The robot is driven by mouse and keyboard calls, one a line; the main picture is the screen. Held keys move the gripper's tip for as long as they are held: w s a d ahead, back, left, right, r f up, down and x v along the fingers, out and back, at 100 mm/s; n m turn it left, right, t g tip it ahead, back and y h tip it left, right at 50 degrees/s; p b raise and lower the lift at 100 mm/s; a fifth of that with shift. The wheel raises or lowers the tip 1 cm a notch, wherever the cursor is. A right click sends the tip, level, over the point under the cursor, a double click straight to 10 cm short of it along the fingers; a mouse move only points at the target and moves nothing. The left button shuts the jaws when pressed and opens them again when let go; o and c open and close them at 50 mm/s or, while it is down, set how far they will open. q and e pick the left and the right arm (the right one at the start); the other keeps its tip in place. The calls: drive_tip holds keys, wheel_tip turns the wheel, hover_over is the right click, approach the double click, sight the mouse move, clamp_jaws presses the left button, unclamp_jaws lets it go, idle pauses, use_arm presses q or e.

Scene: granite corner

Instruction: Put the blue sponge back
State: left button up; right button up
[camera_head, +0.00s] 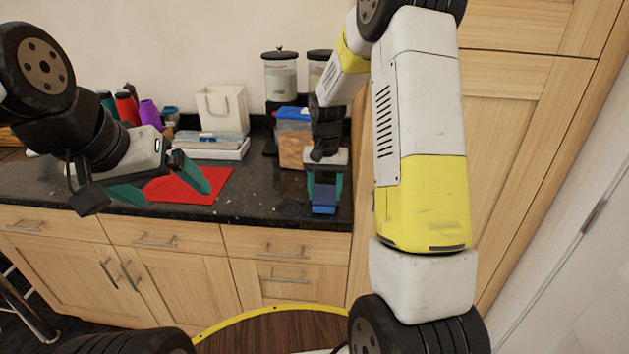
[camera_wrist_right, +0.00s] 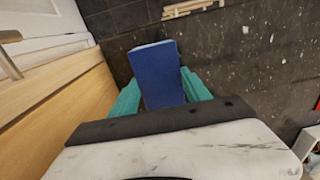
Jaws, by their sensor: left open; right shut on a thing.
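The blue sponge (camera_head: 324,199) is between the green fingers of my right gripper (camera_head: 324,190), near the right end of the dark counter in the head view. In the right wrist view the sponge (camera_wrist_right: 157,75) is an upright-looking blue block, and the right gripper (camera_wrist_right: 160,95) is shut on it with a finger at each side. Whether the sponge touches the counter is not clear. My left gripper (camera_head: 165,190) is open and empty, over the red mat (camera_head: 205,184) on the left part of the counter.
Behind the right gripper stands a clear container with a blue lid (camera_head: 292,114). Further back are lidded jars (camera_head: 280,78), a white bag-like holder (camera_head: 222,108) and a white tray (camera_head: 208,151). Colored bottles (camera_head: 127,108) stand at the left. Counter between mat and right gripper is clear.

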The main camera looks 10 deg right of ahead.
sight(325, 193)
drive_tip(key=shift+f, duration=0.1)
drive_tip(key=o, duration=1.3)
wheel_tip(325, 193, up, 12)
drive_tip(key=shift+r, duration=0.15)
